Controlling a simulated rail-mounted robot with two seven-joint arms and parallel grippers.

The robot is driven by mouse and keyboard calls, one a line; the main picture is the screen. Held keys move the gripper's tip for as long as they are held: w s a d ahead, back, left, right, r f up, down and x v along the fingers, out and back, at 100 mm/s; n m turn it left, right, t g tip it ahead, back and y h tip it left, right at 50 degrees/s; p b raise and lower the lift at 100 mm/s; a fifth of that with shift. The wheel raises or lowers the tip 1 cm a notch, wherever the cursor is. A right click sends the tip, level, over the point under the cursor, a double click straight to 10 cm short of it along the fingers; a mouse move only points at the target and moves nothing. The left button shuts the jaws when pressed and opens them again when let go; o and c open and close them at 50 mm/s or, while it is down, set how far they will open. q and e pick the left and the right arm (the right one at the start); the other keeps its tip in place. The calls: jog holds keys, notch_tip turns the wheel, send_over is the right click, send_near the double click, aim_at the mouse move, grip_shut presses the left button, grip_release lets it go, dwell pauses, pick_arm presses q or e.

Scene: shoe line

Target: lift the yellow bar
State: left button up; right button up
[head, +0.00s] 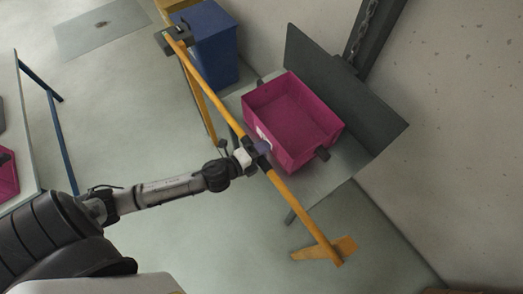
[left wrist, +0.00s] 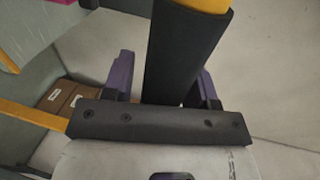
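The yellow bar (head: 213,94) runs diagonally across the head view, from a dark bracket at upper left to a yellow foot at lower right. My left gripper (head: 259,150) is at the bar's middle, beside the pink crate. In the left wrist view a black sleeve (left wrist: 186,50) covers the bar, with yellow showing at its top end. The purple fingers of my left gripper (left wrist: 163,82) stand on either side of the sleeve. A gap shows between the left finger and the sleeve; the right finger looks close to it. My right gripper is not in view.
A pink crate (head: 274,83) sits on a grey stand (head: 325,185) just behind the bar. A dark upright panel (head: 310,62) stands behind the crate. A blue bin (head: 213,45) is near the bar's upper end. Floor in front of the bar is clear.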

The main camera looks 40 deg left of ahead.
pick_arm(q)
grip_shut()
